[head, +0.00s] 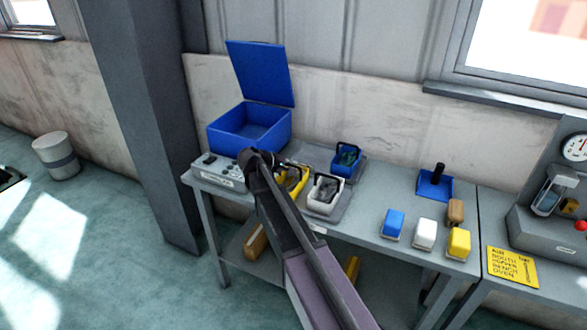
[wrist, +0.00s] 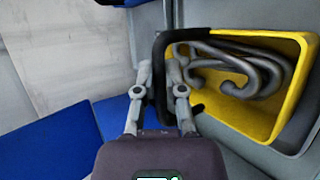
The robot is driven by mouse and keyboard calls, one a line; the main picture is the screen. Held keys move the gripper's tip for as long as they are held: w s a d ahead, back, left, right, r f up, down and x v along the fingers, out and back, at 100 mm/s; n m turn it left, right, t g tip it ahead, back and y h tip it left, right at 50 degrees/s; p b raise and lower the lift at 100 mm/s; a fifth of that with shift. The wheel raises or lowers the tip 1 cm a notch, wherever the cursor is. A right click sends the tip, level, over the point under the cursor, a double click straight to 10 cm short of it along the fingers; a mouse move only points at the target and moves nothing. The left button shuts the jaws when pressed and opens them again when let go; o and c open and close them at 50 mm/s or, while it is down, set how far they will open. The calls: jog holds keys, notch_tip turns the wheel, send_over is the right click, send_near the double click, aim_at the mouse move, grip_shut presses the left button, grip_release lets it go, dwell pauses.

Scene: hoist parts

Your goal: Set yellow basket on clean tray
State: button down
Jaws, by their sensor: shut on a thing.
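The yellow basket (head: 280,187) is at the left-middle of the grey bench, partly hidden behind my arm in the head view. In the wrist view the yellow basket (wrist: 255,118) lies at the right, with grey curved metal parts inside and a black handle (wrist: 160,70). My gripper (wrist: 160,82) is shut on that handle, with a finger on either side. In the head view my gripper (head: 288,164) is over the basket. Whether the basket touches the surface below is hidden. A grey tray (head: 343,210) is under the white basket; I cannot read which tray is marked clean.
A white basket (head: 325,192) and a blue basket (head: 346,158) stand close to the right. An open blue bin (head: 240,135) with raised lid is behind left. A grey panel with knobs (head: 213,172) is at the left. Small blocks (head: 424,234) stand further right.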

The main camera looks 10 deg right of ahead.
jog(key=shift+f, duration=0.15)
jog(key=c, duration=0.7)
grip_release()
jog(key=shift+r, duration=0.25)
jog(key=shift+s+a+r, duration=0.15)
jog(key=shift+a, duration=0.1)
jog(key=shift+p+v, duration=3.05)
jog(key=shift+v, duration=2.6)
jog(key=s+d+f+m+g+y, duration=0.1)
jog(key=s+d+f+m+y, duration=0.1)
jog(key=s, duration=0.6)
jog(key=s+d+f+m+g+y, duration=0.2)
jog(key=s+d+f+m+y, duration=0.1)
jog(key=s, duration=0.5)
jog(key=s+d+f+m+g+y, duration=0.2)
jog(key=s+d+f+m+y, duration=0.1)
jog(key=s, duration=0.5)
jog(key=shift+s+d+f+y, duration=0.1)
jog(key=shift+d+f+y, duration=0.15)
jog(key=shift+d+y, duration=0.3)
jog(key=shift+s+d+f+y, duration=0.15)
jog(key=shift+d+f+y, duration=0.2)
jog(key=shift+y, duration=0.4)
